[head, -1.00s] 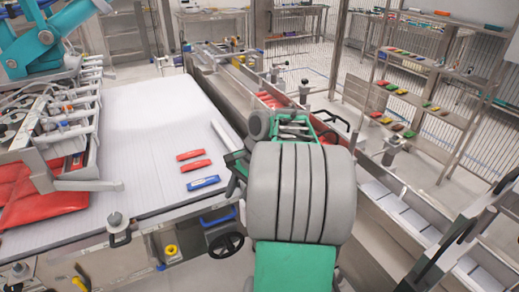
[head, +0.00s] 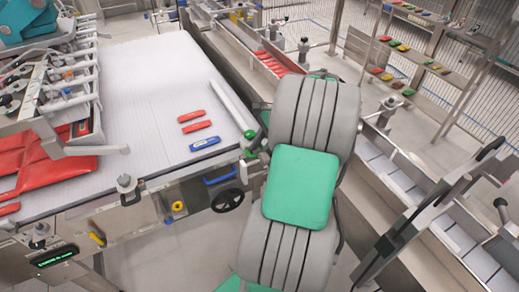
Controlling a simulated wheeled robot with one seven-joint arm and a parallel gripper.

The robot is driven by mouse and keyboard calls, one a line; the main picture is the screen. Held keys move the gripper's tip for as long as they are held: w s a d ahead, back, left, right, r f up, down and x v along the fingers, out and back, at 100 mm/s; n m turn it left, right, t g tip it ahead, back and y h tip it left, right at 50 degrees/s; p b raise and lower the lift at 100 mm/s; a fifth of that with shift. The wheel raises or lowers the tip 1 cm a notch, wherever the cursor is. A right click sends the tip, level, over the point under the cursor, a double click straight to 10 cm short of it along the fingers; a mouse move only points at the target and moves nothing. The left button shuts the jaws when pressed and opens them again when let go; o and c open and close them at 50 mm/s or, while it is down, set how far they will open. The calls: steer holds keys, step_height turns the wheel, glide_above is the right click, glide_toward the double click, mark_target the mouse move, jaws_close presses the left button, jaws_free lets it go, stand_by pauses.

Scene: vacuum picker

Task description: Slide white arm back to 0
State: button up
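A long white bar (head: 230,105), which I take to be the white arm, lies along the right side of the white ribbed table (head: 140,90). Its near end is beside a green knob (head: 249,134) at the table's right edge. My grey and green arm links fill the middle right and stand just right of the bar. My gripper is mostly hidden behind these links; only small grey and green parts show near the knob. I cannot see its fingertips or whether it touches anything. No scale or 0 mark is readable.
A picker head (head: 60,90) stands at the table's left, above red bags (head: 50,167). A black handwheel (head: 228,200) is on the table's front. A conveyor (head: 280,62) runs along the right.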

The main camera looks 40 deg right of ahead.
steer(key=shift+c, duration=0.2)
jaws_close()
stand_by(1.1)
